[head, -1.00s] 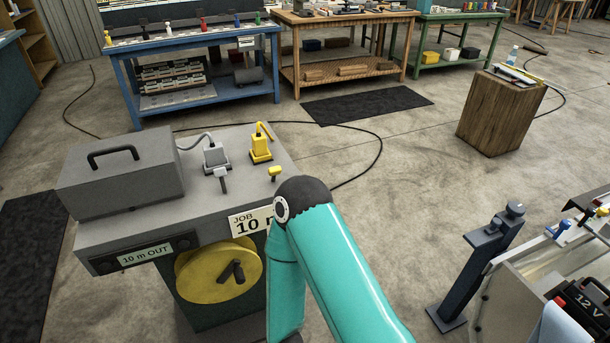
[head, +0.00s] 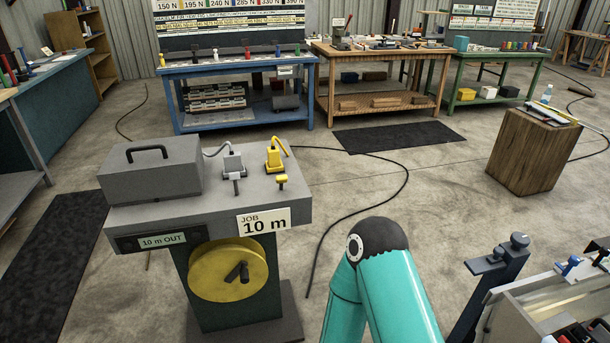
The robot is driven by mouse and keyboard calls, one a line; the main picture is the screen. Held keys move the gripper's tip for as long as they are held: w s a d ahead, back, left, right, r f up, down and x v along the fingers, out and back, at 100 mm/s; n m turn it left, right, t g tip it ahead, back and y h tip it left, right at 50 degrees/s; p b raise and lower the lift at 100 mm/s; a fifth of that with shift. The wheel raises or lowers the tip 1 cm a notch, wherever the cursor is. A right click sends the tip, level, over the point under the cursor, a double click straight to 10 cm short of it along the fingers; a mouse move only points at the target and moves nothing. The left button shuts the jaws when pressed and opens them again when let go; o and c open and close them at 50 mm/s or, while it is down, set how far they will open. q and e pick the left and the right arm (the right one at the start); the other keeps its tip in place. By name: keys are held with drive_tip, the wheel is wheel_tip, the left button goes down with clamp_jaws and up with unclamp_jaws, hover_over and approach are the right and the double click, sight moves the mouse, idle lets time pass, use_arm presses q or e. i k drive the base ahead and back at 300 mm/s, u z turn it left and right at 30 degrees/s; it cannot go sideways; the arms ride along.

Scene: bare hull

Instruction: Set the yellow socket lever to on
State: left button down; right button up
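The yellow socket (head: 274,160) stands on the right part of the grey machine top (head: 205,209). A small yellow lever (head: 282,181) stands just in front of it, near the top's front right edge. A grey socket (head: 233,166) with its own grey lever (head: 236,186) stands to the left. A cable runs into each socket from behind. I cannot tell the lever's setting from here. A teal arm of mine rises at the bottom centre, right of the machine. Neither gripper shows in the view.
A grey box with a black handle (head: 150,169) covers the top's left side. A yellow wheel (head: 228,270) and a "JOB 10 m" sign (head: 264,222) are on the front. A black hose (head: 405,180) lies on the floor. A wooden block (head: 530,155) stands right.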

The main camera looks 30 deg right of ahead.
sight(280, 179)
drive_tip(key=z, duration=0.15)
drive_tip(key=i, duration=1)
